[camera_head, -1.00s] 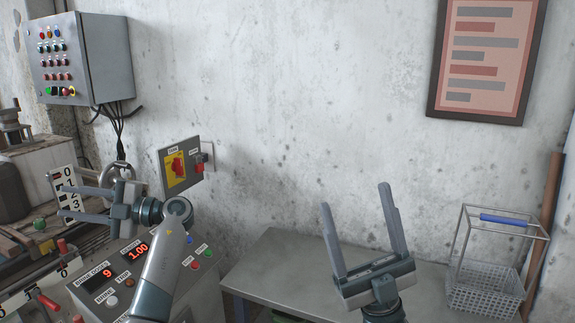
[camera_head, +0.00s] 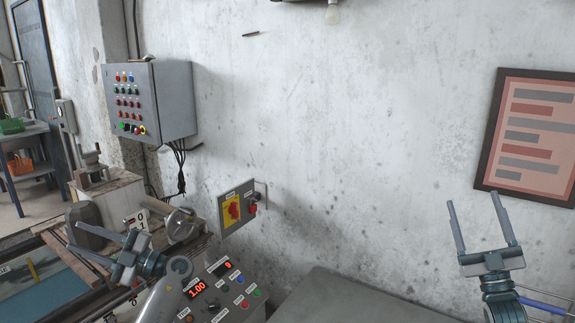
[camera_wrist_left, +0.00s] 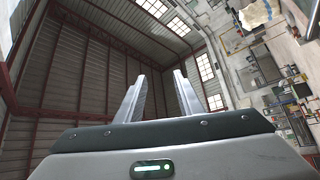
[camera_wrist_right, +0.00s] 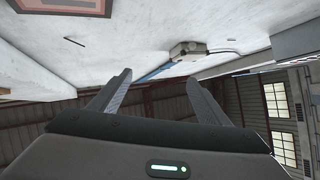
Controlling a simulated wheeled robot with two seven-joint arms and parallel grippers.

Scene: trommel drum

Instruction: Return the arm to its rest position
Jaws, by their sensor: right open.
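My left gripper (camera_head: 73,237) is at the lower left in the head view, its fingers apart and pointing left, in front of the machine and its control console (camera_head: 215,292). Nothing shows between its fingers, also in the left wrist view (camera_wrist_left: 159,76), where they point at the roof. My right gripper (camera_head: 473,200) is at the right of the head view, fingers apart and pointing up, in front of the bare wall. It is empty in the right wrist view (camera_wrist_right: 158,78) too.
A grey button cabinet (camera_head: 165,90) and a yellow-plated red switch (camera_head: 232,209) are on the wall. A handwheel (camera_head: 181,226) is behind my left gripper. A grey table (camera_head: 345,300) with a clear visible top is at the bottom. A framed poster (camera_head: 535,135) hangs at right.

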